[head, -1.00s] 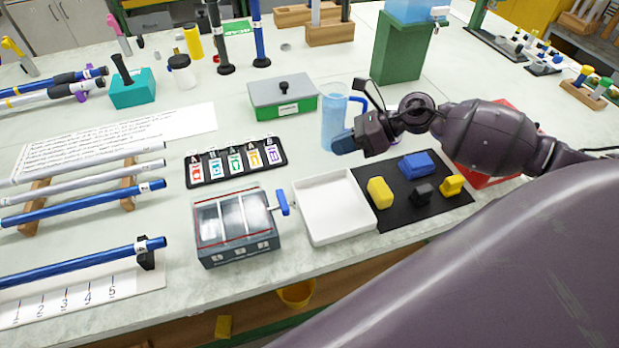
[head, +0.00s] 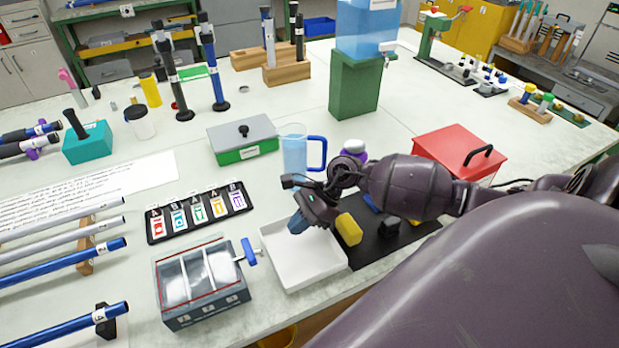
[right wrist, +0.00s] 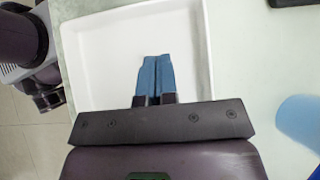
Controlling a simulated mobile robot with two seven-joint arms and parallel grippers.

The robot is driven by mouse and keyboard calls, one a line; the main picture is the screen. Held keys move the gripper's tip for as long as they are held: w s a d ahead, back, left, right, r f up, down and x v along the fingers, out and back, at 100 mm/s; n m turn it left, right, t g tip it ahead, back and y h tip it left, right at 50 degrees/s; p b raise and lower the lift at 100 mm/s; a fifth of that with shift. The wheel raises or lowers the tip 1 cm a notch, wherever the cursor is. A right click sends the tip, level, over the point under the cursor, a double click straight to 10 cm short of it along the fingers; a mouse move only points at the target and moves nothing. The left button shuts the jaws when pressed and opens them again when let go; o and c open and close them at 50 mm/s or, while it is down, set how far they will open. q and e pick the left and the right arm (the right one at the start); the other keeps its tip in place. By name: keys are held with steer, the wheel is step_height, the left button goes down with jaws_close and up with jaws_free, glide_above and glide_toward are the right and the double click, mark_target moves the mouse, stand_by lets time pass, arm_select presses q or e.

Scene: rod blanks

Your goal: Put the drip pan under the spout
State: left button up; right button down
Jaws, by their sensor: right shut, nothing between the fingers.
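The drip pan appears to be the shallow white tray (head: 305,265) near the front edge of the table; it fills much of the right wrist view (right wrist: 100,45). The spout (head: 387,60) is a small tap low on the blue water tank (head: 366,28), which stands on a green stand (head: 353,90) at the back. My right gripper (head: 297,224) is over the tray's far part, its blue fingers (right wrist: 155,75) together and empty. I cannot tell whether the fingertips touch the tray. My left gripper is not in view.
A grey box with a blue crank (head: 203,283) stands left of the tray. A black mat (head: 375,245) with colored blocks lies to its right. A blue pitcher (head: 294,150) and a red box (head: 455,150) stand behind. The table in front of the green stand looks fairly clear.

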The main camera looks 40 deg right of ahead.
mark_target(277, 247)
steer(key=a, duration=0.2)
steer(key=w+a+f, duration=0.1)
steer(key=shift+a, duration=0.3)
steer(key=shift+w+a+p, duration=0.1)
steer(key=shift+a+p, duration=0.2)
steer(key=shift+a, duration=0.35)
steer(key=shift+a+f, duration=0.15)
steer(key=shift+a, duration=0.05)
steer(key=a, duration=0.2)
steer(key=w+a, duration=0.1)
steer(key=a, duration=0.1)
steer(key=shift+w+a, duration=0.1)
steer(key=shift+a, duration=0.3)
steer(key=shift+d, duration=0.1)
